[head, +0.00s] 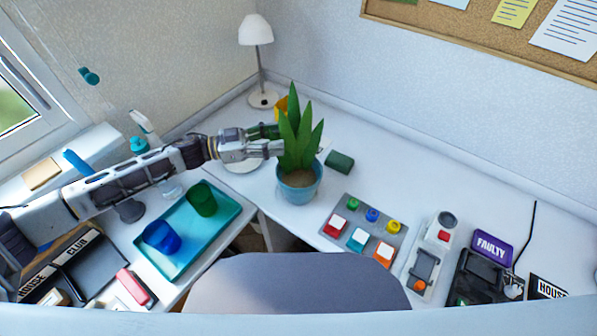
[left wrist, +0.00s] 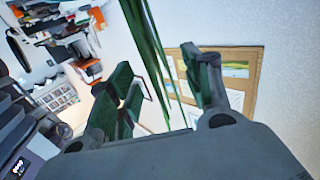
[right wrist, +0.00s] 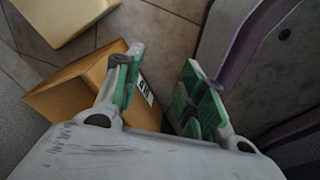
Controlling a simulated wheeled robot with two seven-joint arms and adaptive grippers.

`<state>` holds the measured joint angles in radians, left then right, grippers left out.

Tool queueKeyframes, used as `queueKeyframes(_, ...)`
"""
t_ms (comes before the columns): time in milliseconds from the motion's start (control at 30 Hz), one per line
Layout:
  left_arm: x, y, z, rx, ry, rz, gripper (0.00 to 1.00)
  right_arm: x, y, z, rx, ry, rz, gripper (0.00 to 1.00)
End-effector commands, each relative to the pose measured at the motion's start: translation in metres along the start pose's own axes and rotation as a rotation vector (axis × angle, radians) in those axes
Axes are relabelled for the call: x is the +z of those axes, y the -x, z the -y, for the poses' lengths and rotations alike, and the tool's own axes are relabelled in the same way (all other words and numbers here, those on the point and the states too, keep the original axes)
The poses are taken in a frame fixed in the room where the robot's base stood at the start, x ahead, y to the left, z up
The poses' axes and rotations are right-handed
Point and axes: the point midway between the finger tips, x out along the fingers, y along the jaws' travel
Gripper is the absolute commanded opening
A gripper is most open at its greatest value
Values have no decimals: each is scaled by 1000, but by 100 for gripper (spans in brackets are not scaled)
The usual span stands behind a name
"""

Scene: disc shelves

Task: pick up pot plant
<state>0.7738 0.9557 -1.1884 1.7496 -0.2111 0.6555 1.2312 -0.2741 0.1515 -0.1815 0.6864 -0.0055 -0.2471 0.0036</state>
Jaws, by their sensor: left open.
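The pot plant (head: 299,185) stands upright on the white desk, with long green leaves in a round blue pot. My left gripper (head: 275,141) is beside the leaves, above the pot rim, reaching in from the left. Its fingers are open. In the left wrist view the green leaves (left wrist: 147,55) show between and beyond the spread fingers of my left gripper (left wrist: 165,100). I cannot tell whether the fingers touch the leaves. The pot is not visible there. My right gripper (right wrist: 160,88) is open and empty, well away from the plant, over the floor.
A white lamp (head: 256,32) and a dark green block (head: 339,161) stand near the plant. A button panel (head: 345,252) lies to its front right. A teal tray (head: 181,263) with blue and green cups lies left. A chair back (head: 290,285) is in front.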

Motion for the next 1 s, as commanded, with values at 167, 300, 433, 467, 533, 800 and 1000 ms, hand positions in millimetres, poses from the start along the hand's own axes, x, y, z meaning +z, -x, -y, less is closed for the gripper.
queueKeyframes(167, 0, -13, 0, 1, -1, 0, 50, 3, 0, -6, 6, 3, 3, 40)
queueKeyframes(300, 0, -15, 0, -1, -1, 0, 50, 11, 0, -4, 4, 3, 13, 40)
queueKeyframes(433, 0, -15, 0, 0, -1, 0, 50, 18, 0, 0, 0, 2, 22, 40)
queueKeyframes(467, 0, -15, 0, 0, -1, 0, 50, 19, 0, 1, -2, 2, 24, 40)
queueKeyframes(533, 0, -15, 0, 0, -1, 0, 50, 22, 1, 5, -6, 0, 27, 40)
queueKeyframes(800, -2, -26, -2, 2, -1, -1, 50, 22, 2, 15, -16, -3, 28, 40)
queueKeyframes(1000, -3, -48, -5, 2, -1, -2, 50, 18, 2, 12, -12, -3, 20, 40)
